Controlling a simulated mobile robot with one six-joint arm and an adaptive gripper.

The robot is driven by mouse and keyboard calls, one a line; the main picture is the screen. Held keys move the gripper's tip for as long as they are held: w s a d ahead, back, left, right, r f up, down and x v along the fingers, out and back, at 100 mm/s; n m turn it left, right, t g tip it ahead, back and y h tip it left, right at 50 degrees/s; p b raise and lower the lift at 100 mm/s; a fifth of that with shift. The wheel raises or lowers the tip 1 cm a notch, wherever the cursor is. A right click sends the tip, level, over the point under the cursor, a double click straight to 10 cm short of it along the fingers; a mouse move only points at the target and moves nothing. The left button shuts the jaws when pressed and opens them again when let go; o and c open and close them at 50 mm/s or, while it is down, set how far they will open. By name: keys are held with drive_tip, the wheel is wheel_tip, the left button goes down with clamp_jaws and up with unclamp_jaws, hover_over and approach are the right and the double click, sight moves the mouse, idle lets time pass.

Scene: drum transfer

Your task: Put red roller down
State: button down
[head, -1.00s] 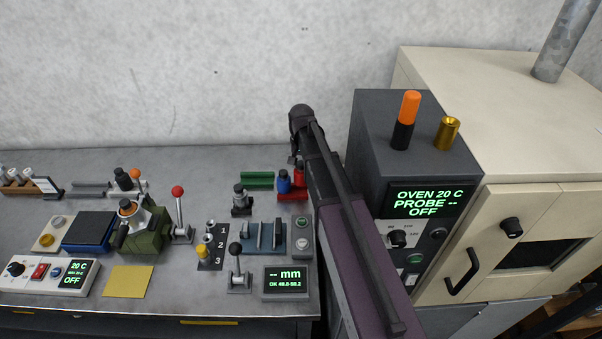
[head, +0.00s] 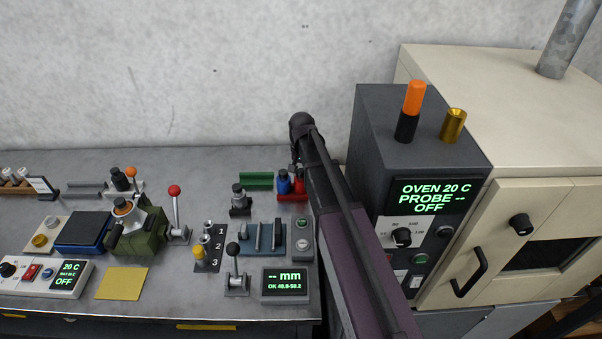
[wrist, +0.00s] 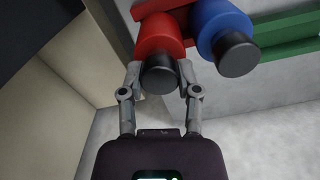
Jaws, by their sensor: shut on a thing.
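The red roller (wrist: 160,34) is red with a black end knob (wrist: 160,75). In the wrist view my gripper (wrist: 159,72) is shut on it, with one finger on each side of the black end. The roller lies at a red rack (wrist: 187,14), beside a blue roller (wrist: 218,24); I cannot tell whether it rests fully on the rack. In the head view the red roller (head: 299,184) shows at the back right of the bench, partly hidden by my arm. The red rack (head: 290,197) is under it and the blue roller (head: 284,184).
A green rack (head: 256,181) stands left of the red one. The dark oven control box (head: 392,128) rises close on the right, with an orange-handled tool (head: 414,98) and a brass piece (head: 454,126) on top. The wall is close behind.

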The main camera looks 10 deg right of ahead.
drive_tip(key=shift+f, duration=0.1)
drive_tip(key=shift+c, duration=1.6)
unclamp_jaws()
drive_tip(key=shift+r, duration=0.2)
wheel_tip(320, 180, up, 12)
drive_tip(key=p, duration=1.2)
drive_tip(key=shift+s, duration=0.1)
drive_tip(key=s+n, duration=0.5)
drive_tip(key=s, duration=1.5)
drive_tip(key=shift+s, duration=0.2)
drive_tip(key=shift+a, duration=0.1)
